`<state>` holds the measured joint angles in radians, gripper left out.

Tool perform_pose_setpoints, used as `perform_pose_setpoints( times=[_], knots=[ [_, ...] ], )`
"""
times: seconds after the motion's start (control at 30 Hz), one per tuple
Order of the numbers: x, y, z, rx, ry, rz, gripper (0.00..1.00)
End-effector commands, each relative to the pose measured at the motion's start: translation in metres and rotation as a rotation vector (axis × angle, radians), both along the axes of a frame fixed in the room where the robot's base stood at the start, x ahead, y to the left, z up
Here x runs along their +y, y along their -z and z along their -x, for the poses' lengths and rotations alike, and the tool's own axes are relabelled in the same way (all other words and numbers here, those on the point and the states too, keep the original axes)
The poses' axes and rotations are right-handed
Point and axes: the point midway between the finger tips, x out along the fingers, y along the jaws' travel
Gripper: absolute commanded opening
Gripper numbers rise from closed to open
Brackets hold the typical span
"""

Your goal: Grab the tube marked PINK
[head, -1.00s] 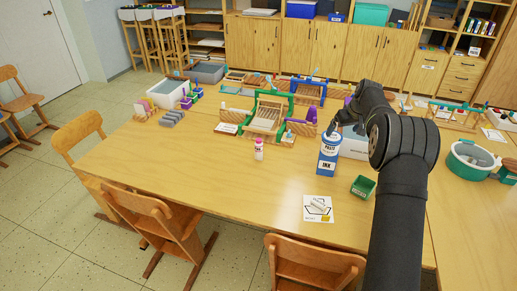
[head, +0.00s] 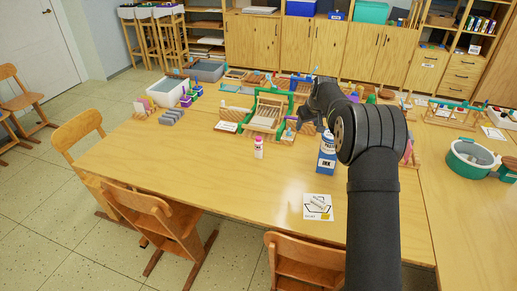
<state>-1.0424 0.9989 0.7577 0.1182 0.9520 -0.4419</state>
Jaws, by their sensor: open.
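A small white bottle with a pink cap (head: 258,148) stands upright on the near table, left of the blue-and-white ink container. Its label is too small to read. A whitish tube-like piece (head: 318,203) lies on a printed white card (head: 317,213) near the front edge; I cannot read any marking on it. No legible PINK mark shows. My gripper (head: 300,126) is open above the table, to the right of and beyond the pink-capped bottle. It is small and dark here, and it touches neither the bottle nor the card.
The blue-and-white ink container (head: 326,155) stands just right of my gripper, partly behind my arm. A green-framed wooden loom (head: 266,112) stands behind the bottle. Grey blocks (head: 171,117) lie at the left. The table's (head: 200,170) front left is clear.

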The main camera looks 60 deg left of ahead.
Motion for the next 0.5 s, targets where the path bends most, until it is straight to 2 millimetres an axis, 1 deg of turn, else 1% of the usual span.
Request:
perform_pose_setpoints(
  times=[0.03, 0.07, 0.1, 0.2, 0.3, 0.33, 0.4, 0.5],
  knots=[
    [0.017, -0.003, 0.036, -0.016, -0.024, -0.013, 0.59],
    [0.025, -0.004, 0.052, -0.027, -0.032, -0.022, 0.59],
    [0.034, -0.005, 0.074, -0.038, -0.043, -0.034, 0.59],
    [0.052, -0.008, 0.120, -0.060, -0.067, -0.063, 0.59],
    [0.061, -0.010, 0.150, -0.073, -0.083, -0.084, 0.59],
    [0.063, -0.011, 0.157, -0.076, -0.087, -0.090, 0.59],
    [0.066, -0.011, 0.164, -0.078, -0.089, -0.096, 0.59],
    [0.071, -0.003, 0.166, -0.079, -0.091, -0.098, 0.59]
  ],
)
